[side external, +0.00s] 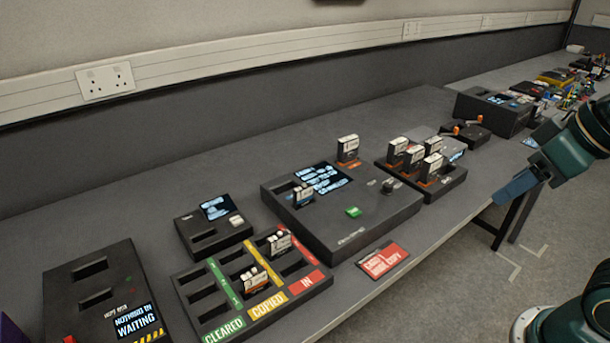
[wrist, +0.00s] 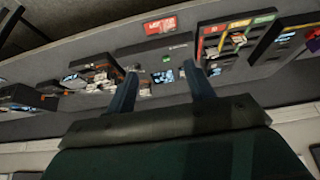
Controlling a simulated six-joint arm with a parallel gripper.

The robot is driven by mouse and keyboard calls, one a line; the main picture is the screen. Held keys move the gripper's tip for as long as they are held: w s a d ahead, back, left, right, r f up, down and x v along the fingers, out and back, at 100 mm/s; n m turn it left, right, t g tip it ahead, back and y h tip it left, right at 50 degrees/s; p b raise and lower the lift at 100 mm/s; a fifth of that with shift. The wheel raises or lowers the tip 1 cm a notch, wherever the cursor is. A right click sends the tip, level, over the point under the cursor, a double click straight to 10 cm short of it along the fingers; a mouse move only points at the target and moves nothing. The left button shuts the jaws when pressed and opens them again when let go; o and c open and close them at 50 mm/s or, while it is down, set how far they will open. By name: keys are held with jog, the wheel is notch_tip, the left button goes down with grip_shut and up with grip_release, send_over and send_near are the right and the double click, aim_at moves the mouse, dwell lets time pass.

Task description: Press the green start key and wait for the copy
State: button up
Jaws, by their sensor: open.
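The green start key (side external: 354,212) is a small green button on the sloped top of a large dark copier unit (side external: 400,212). It also shows in the wrist view (wrist: 166,58). The unit has a lit blue-white screen (side external: 325,180) whose text I cannot read. White-topped cartridges stand at its back edge (side external: 348,148) and by its screen (side external: 302,195). My gripper (side external: 515,190) is at the right in the side view, well apart from the key. In the wrist view its two fingers (wrist: 161,92) are spread, with nothing held between them.
A tray with CLEARED, COPIED and IN lanes (side external: 215,324) holds cartridges at the front. A red card (side external: 383,259) lies before the copier. A cartridge rack (side external: 452,183) stands to its right. A small screen unit (side external: 191,229) and a "nothing in waiting" box (side external: 70,290) stand left.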

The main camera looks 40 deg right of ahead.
grip_shut()
dwell(0.3)
dwell(1.6)
